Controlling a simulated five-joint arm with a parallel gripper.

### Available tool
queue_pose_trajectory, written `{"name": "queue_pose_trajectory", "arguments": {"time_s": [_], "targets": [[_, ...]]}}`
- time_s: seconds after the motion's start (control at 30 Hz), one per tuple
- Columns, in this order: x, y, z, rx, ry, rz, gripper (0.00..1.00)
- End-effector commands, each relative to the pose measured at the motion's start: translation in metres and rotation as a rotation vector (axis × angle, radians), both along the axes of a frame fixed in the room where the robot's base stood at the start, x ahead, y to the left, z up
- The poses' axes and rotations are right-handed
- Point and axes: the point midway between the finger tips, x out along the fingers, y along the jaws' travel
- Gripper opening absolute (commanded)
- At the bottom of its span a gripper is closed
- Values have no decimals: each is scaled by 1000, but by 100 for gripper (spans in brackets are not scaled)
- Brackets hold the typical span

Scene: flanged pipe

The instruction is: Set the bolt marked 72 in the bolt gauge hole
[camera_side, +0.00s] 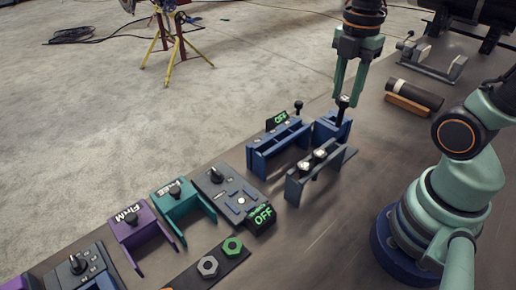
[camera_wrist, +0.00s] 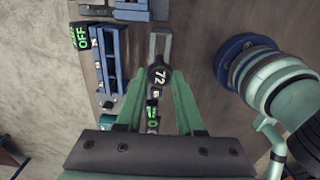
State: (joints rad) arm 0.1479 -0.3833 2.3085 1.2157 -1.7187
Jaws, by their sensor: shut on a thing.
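My gripper (camera_side: 346,98) is shut on a dark bolt (camera_side: 343,101). In the wrist view the bolt head, marked 72 (camera_wrist: 160,77), sits between the fingertips of my gripper (camera_wrist: 161,74). In the side view the bolt is roughly upright, over or at a small blue block (camera_side: 331,129) that looks like the bolt gauge. Whether the bolt's lower end is in a hole or above it cannot be told. Green lettering (camera_wrist: 152,112) shows between my fingers in the wrist view.
A grey rack (camera_side: 322,171) with silver-topped pieces stands in front of the block. A long blue frame (camera_side: 275,144) with a lit sign is to the left, also in the wrist view (camera_wrist: 108,60). A dark cylinder (camera_side: 416,94) lies to the right.

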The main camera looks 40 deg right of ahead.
Motion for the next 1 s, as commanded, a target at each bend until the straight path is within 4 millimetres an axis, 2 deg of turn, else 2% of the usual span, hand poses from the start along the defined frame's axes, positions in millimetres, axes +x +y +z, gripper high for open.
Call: {"name": "queue_pose_trajectory", "arguments": {"time_s": [0.03, 0.1, 0.3, 1.0], "targets": [[2, 0, 15, -1, -9, 0, 0], [1, 0, 32, -1, -8, 0, 0], [1, 0, 67, -1, -4, 0, 0], [1, 0, 125, 0, -1, 0, 0]]}}
